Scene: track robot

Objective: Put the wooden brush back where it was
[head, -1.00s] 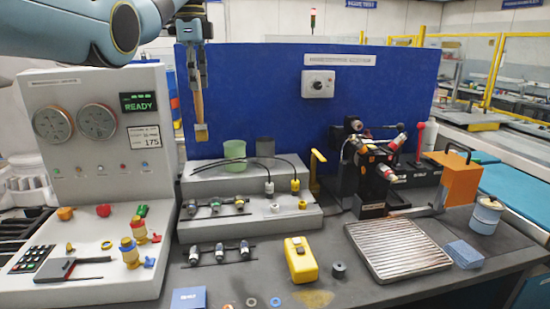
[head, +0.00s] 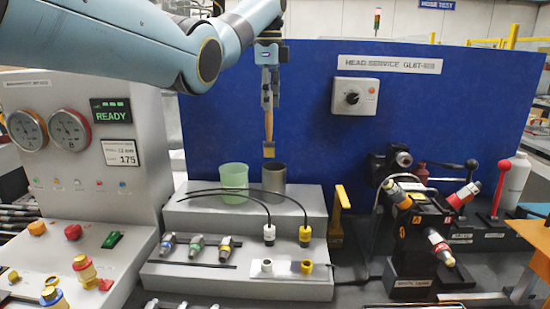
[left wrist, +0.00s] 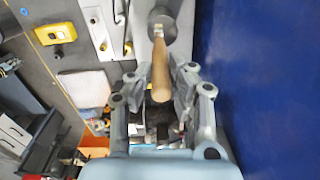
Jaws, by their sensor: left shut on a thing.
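The wooden brush (head: 267,118) hangs upright from my left gripper (head: 269,80), its bristle end down, in front of the blue panel. My left gripper is shut on its handle. The bristle end shows just above the grey cup (head: 273,178) in the head view. The left wrist view shows the brush handle (left wrist: 160,87) between the fingers and the round grey cup (left wrist: 161,20) past the brush's far end. A green translucent cup (head: 233,180) stands left of the grey cup on the grey stepped stand (head: 190,217). My right gripper is not in view.
A gauge cabinet with a READY display (head: 113,112) stands at the left. A yellow lever (head: 342,200) and a black fixture with coloured nozzles (head: 425,225) stand at the right. The blue panel (head: 310,125) rises behind the cups. Two black cables lie across the stand.

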